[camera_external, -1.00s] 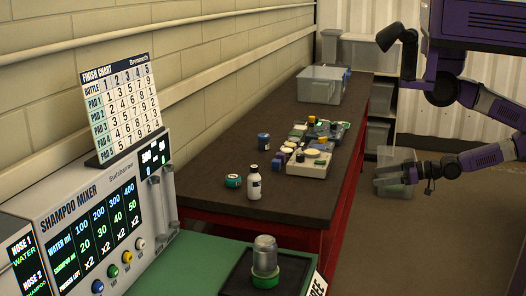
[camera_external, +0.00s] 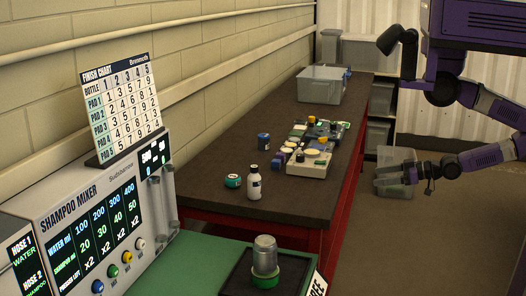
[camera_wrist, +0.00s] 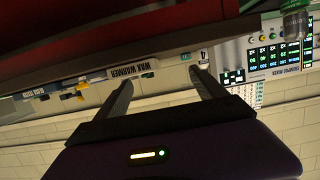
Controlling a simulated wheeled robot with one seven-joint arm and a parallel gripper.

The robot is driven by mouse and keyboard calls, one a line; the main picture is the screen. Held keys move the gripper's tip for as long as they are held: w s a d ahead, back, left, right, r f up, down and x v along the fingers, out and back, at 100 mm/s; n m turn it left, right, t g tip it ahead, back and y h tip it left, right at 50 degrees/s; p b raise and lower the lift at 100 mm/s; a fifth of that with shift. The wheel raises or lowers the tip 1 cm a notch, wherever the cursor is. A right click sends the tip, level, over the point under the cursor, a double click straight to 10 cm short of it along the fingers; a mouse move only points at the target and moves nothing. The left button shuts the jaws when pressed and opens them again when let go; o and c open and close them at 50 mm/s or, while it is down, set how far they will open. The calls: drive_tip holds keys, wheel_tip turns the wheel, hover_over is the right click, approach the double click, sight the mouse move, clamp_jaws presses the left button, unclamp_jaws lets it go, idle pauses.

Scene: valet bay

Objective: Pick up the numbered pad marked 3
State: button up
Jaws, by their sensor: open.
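No pad can be made out clearly in the wrist view.
A clear container (camera_external: 394,187) is behind my gripper. The shampoo mixer (camera_external: 95,235) stands at the left, below a finish chart (camera_external: 122,105).

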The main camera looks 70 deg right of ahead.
sight(239, 176)
drive_tip(key=shift+w, duration=0.1)
drive_tip(key=shift+c, duration=0.5)
